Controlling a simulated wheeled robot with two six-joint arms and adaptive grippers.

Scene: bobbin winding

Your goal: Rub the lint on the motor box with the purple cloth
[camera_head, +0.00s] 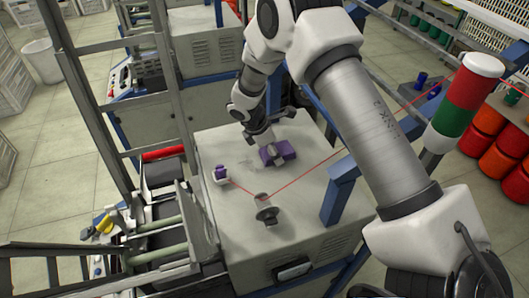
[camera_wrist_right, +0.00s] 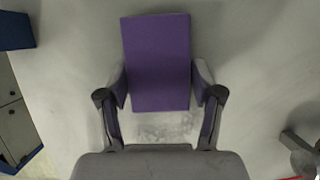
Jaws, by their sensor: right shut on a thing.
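The purple cloth (camera_head: 284,154) is a folded block above the top of the motor box (camera_head: 225,240). My right gripper (camera_head: 270,148) is shut on the cloth. In the right wrist view my right gripper (camera_wrist_right: 160,92) has a finger on each side of the cloth (camera_wrist_right: 158,60). A pale, speckled lint patch (camera_wrist_right: 165,127) shows on the grey top between the fingers, beside the cloth's near edge. Whether the cloth touches the top, and whether lint lies under it, I cannot tell. My left gripper is not in view.
A small purple-topped piece (camera_head: 221,173) and a dark metal guide (camera_head: 267,212) stand on the box top. A taut red thread (camera_head: 310,172) crosses above it. A blue post (camera_head: 338,190) stands at the right edge.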

